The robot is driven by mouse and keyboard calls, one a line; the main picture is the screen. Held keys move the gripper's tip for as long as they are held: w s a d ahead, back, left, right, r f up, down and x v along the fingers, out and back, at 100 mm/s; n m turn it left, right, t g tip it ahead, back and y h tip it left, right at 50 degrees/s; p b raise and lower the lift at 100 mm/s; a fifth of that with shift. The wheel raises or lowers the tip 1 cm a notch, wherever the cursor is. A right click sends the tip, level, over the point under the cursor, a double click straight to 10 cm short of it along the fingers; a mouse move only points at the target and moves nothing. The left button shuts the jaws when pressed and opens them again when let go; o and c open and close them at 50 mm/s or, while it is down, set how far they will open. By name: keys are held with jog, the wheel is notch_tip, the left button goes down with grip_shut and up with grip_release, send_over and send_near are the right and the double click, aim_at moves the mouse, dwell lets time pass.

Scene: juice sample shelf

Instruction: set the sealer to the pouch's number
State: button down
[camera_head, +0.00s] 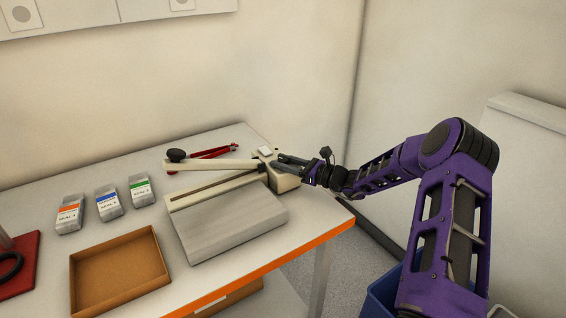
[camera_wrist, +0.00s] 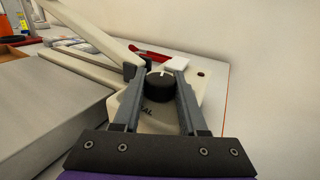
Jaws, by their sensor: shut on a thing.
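The sealer (camera_head: 180,200) is a cream device with a raised long arm and a grey plate, standing on the table. Its black round dial (camera_wrist: 159,87) with a pale mark shows in the wrist view, on the sealer's end block. My gripper (camera_head: 281,160) is at that block; in the wrist view its two fingers (camera_wrist: 159,88) are on either side of the dial, shut on it. The dial's numbers cannot be read. Three grey pouches with an orange (camera_head: 70,213), a blue (camera_head: 108,202) and a green (camera_head: 141,190) label stand at the left; their numbers are too small to read.
A brown open tray (camera_head: 157,238) lies at the table's front, left of the sealer. A red tool (camera_head: 218,151) lies behind the sealer's arm. A red board (camera_head: 33,270) is at the far left. A blue bin (camera_head: 381,291) stands on the floor below.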

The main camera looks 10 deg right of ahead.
jog(key=shift+m, duration=0.3)
jog(key=m+t+h, duration=0.2)
jog(key=h, duration=0.1)
jog(key=m+t+h, duration=0.2)
jog(key=h, duration=0.1)
jog(key=shift+s+a+t+b, duration=0.1)
jog(key=shift+a+t+b, duration=0.05)
jog(key=shift+t+b, duration=0.2)
jog(key=m+h, duration=0.2)
jog(key=m+t+h, duration=0.1)
jog(key=h, duration=0.2)
jog(key=shift+f+m+t+p, duration=0.1)
jog(key=shift+m+t+p, duration=0.15)
jog(key=shift+m+p, duration=0.15)
jog(key=shift+h, duration=0.3)
jog(key=shift+m+h, duration=0.4)
jog(key=shift+h, duration=0.1)
jog(key=shift+c, duration=2.2)
grip_release()
jog(key=s, duration=0.5)
jog(key=s+d, duration=0.1)
jog(key=s, duration=1.1)
jog(key=shift+s+d, duration=0.1)
jog(key=shift+d, duration=0.1)
